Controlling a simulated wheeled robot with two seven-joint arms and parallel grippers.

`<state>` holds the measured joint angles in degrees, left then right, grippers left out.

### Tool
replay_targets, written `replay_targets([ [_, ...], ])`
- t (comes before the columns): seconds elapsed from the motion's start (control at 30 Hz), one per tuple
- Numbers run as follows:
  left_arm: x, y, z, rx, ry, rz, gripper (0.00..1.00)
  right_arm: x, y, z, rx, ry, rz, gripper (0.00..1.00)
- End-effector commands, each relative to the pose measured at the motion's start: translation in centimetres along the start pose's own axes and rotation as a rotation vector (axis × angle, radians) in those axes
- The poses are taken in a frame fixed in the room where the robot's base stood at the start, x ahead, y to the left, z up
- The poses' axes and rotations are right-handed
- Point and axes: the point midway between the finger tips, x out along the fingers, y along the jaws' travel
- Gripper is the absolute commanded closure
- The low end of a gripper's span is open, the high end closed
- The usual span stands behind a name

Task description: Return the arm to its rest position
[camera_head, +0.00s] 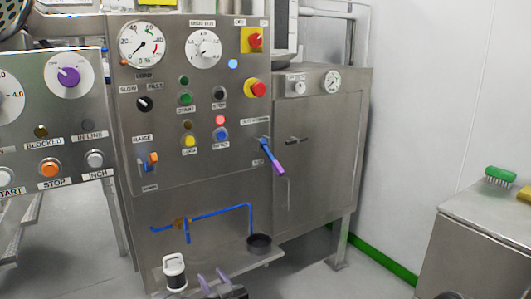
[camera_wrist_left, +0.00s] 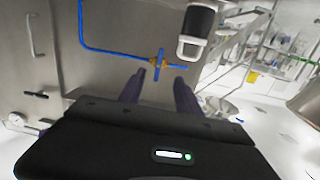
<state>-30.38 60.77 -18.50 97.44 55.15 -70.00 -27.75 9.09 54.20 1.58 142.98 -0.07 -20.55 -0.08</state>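My left gripper (camera_head: 214,280) is at the bottom of the head view, in front of the steel panel's lower shelf. Its two purple fingers stand apart with nothing between them. They also show apart in the left wrist view (camera_wrist_left: 158,84). I cannot make out right gripper fingers there.
A white, black-based container (camera_head: 175,272) stands on the shelf left of my left gripper, near a dark round cup (camera_head: 259,244) and blue pipe (camera_head: 222,210). The control panel (camera_head: 200,120) rises behind. A steel cabinet (camera_head: 480,250) stands at right.

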Motion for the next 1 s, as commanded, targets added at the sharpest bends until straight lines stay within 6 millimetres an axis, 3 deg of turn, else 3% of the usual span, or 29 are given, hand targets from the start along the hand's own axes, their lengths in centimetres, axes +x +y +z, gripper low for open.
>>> replay_targets([
  [0.33,-1.2,-1.9,8.7,0.037,-0.221,0.118,0.60,0.0,0.0,0.0,0.000,0.000,0.000,0.64],
  [0.47,-3.2,-3.1,13.5,0.046,-0.360,0.183,0.60,0.0,0.0,0.0,0.000,0.000,0.000,0.64],
  [0.57,-6.0,-4.4,18.0,0.050,-0.508,0.244,0.60,0.0,0.0,0.0,0.000,0.000,0.000,0.64],
  [0.67,-10.9,-6.2,23.1,0.047,-0.708,0.316,0.60,0.0,0.0,0.0,0.000,0.000,0.000,0.64],
  [0.7,-13.4,-7.0,25.0,0.042,-0.797,0.348,0.60,0.0,0.0,0.0,0.000,0.000,0.000,0.64],
  [0.8,-19.9,-8.7,28.4,0.028,-1.002,0.418,0.60,0.0,0.0,0.0,0.000,0.000,0.000,0.64],
  [1.0,-30.6,-11.4,30.8,0.008,-1.304,0.520,0.60,0.0,0.0,0.0,0.000,0.000,0.000,0.64],
])
